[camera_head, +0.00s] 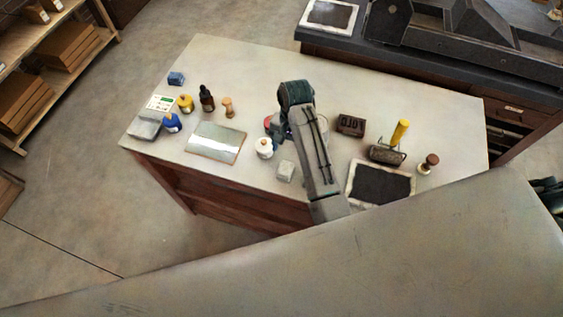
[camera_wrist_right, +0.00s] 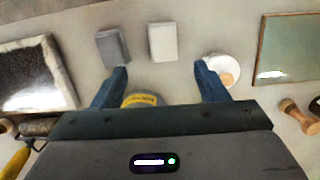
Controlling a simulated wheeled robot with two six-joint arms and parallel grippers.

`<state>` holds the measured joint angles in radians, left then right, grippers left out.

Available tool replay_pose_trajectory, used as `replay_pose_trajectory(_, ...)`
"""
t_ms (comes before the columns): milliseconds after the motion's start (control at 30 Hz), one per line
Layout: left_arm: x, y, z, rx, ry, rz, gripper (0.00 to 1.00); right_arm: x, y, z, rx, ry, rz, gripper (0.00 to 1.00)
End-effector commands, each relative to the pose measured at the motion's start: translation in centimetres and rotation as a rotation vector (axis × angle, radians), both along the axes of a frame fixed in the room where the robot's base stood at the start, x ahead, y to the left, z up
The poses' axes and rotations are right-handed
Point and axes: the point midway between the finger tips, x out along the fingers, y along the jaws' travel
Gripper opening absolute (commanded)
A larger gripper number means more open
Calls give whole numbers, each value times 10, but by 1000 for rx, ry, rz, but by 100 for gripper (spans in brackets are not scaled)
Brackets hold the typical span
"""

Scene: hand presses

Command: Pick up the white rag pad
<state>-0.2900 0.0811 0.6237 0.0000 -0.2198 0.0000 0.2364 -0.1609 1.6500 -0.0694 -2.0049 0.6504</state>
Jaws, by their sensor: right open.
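The white rag pad is a small pale block (camera_head: 286,171) lying near the front edge of the table (camera_head: 325,85), just left of my right arm. It also shows in the right wrist view (camera_wrist_right: 162,42), top centre, beside a similar grey pad (camera_wrist_right: 112,46). My right gripper (camera_wrist_right: 161,82) is open, its two blue fingers apart above the table. The white pad lies beyond the fingertips, apart from them and not held. In the head view my right arm hides the grey pad and most of the gripper. My left gripper is not in view.
A white jar (camera_head: 264,148) stands close left of the pad, with a glass plate (camera_head: 215,142) beyond. A dark slab (camera_head: 381,185) and a roller (camera_head: 386,154) lie right of my arm. A yellow-topped thing (camera_wrist_right: 140,100) is partly hidden under the gripper.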

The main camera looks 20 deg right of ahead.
Motion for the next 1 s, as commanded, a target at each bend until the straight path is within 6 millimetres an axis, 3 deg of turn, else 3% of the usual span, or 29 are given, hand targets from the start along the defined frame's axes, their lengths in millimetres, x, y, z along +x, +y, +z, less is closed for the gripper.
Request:
replay_pose_trajectory(167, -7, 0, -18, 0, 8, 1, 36, -4, 3, -33, 0, 6, -2, 67)
replay_pose_trajectory(200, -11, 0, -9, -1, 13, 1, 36, -5, 4, -32, 0, 7, 0, 67)
replay_pose_trajectory(400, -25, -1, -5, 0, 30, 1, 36, -7, 5, -51, 0, 4, -1, 67)
replay_pose_trajectory(733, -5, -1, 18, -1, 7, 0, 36, -6, 13, -86, -1, 7, 0, 67)
replay_pose_trajectory(1000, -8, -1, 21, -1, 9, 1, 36, -7, 14, -105, 0, 2, -1, 67)
